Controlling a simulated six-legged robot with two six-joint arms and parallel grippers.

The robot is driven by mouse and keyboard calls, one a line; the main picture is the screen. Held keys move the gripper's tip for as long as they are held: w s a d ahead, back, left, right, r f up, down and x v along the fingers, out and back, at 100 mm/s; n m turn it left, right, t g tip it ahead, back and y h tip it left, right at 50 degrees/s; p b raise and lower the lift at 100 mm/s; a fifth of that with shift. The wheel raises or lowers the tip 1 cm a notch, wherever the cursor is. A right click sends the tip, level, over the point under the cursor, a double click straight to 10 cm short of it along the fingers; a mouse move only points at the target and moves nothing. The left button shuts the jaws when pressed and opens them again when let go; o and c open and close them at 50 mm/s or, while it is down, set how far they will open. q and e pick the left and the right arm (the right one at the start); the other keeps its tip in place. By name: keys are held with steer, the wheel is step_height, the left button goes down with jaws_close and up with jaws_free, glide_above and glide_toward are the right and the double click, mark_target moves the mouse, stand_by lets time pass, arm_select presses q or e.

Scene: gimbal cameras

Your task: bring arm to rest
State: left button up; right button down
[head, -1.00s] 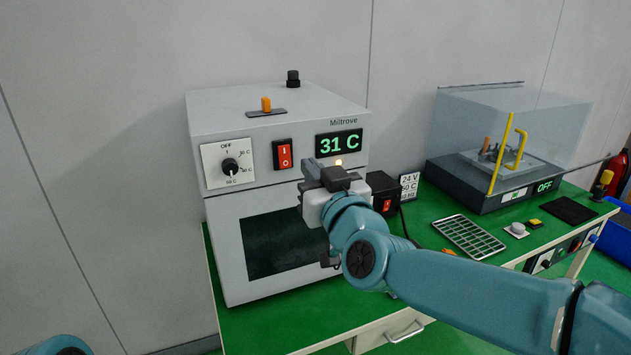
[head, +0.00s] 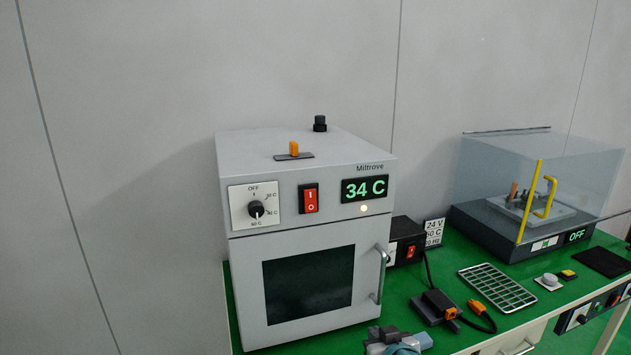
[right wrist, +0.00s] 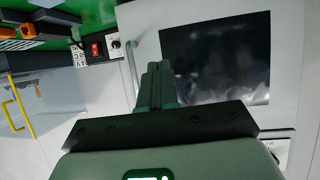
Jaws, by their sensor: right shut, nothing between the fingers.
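My right gripper (head: 384,333) is low at the bottom edge of the head view, in front of the oven's lower right side. Most of its arm is out of frame. In the right wrist view its fingers (right wrist: 157,72) are together with nothing between them. The grey oven (head: 247,265) stands on the green bench, its door closed. Its display (head: 365,189) reads 34 C and a small lamp below is lit. My left gripper is not in view.
A small black power box (head: 405,240) stands right of the oven, with cables and connectors (head: 440,306) in front. A metal rack (head: 497,287) lies further right. A clear-covered machine (head: 530,190) showing OFF stands at the back right.

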steer(key=s+d+f+m+g, duration=0.1)
steer(key=s+f+g, duration=0.3)
steer(key=s+f, duration=0.6)
steer(key=s+d+f+m+g, duration=0.1)
steer(key=s+f+g, duration=0.2)
steer(key=s+f, duration=0.75)
steer(key=s+a+f+m+g+y, duration=0.1)
steer(key=s+f+g, duration=0.4)
steer(key=s, duration=0.8)
step_height(320, 180, down, 3)
steer(key=shift+a+f+m+y, duration=0.1)
steer(key=shift+a+m+y, duration=0.4)
steer(key=shift+a, duration=0.5)
